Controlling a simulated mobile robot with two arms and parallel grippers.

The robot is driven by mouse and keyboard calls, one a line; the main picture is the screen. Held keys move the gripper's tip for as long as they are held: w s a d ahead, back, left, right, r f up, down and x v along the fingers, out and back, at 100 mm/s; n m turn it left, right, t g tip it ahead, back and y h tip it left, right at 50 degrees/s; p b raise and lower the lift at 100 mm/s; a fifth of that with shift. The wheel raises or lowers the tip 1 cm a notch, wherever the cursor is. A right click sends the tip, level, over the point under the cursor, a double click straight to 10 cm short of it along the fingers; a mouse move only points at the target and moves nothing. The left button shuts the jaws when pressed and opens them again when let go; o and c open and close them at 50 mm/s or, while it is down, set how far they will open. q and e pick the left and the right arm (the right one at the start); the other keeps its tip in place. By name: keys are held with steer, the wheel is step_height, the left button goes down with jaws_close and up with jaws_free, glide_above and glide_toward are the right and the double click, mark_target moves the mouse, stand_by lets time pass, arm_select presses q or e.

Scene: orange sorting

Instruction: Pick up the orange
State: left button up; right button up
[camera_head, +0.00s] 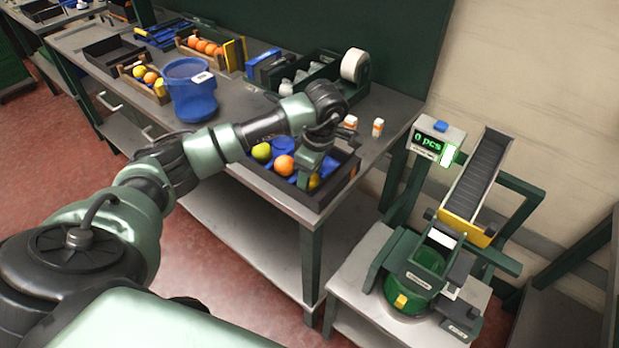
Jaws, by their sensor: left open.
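An orange (284,165) lies in a black tray (318,199) at the front right of the grey workbench. A yellow-green fruit (262,151) lies to its left in the same tray. Another yellow-orange fruit (314,182) shows partly below my left gripper (304,180). My left arm reaches in from the left, and its gripper points down over the tray, just right of the orange. The gripper is open; the gap between its fingers is hard to make out. My right gripper is out of view.
A blue bucket (190,92) stands left of the tray. Crates of oranges (206,47) and a tape dispenser (354,66) are farther back. Small bottles (377,127) stand right of my gripper. A green counting machine (410,275) stands on a low table at right.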

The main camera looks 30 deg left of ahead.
arm_select(q)
steer(key=c, duration=0.8)
steer(key=shift+c, duration=0.9)
steer(key=shift+r, duration=0.1)
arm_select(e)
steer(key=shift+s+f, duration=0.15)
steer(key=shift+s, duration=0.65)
